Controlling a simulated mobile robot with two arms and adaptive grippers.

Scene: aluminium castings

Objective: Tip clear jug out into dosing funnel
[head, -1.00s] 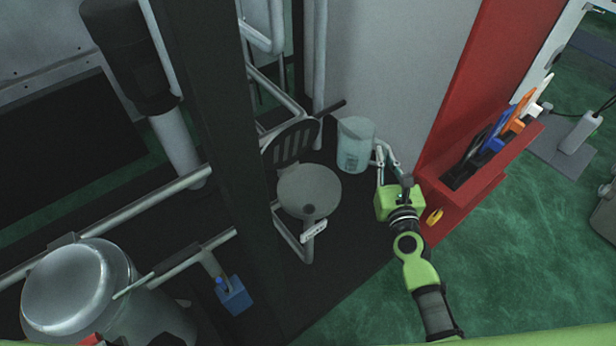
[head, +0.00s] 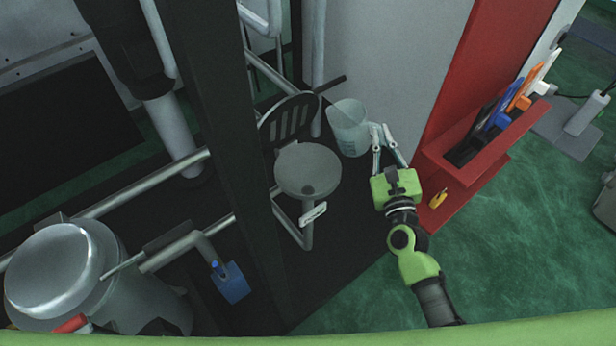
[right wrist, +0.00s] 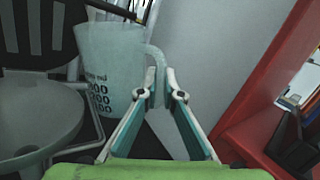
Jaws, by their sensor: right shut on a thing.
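The clear jug (head: 350,128) is a translucent pale vessel with dark volume markings. It is held up beside the dosing funnel, to its upper right, and leans with its rim toward the left. My right gripper (head: 382,132) is shut on its handle; the right wrist view shows the jug (right wrist: 110,75) with the handle between the fingers (right wrist: 162,88). The dosing funnel (head: 308,168) is a grey round bowl on a stand with its dark slotted lid (head: 290,122) raised behind it. The funnel (right wrist: 40,130) is also at left in the right wrist view. The jug's contents are not clear. My left gripper is not in view.
A red rack (head: 470,180) with several coloured tools stands to the right of my right arm. A black post (head: 225,130) rises left of the funnel. A metal vessel (head: 60,270) and a blue box (head: 230,283) are at lower left. A pale wall is behind the jug.

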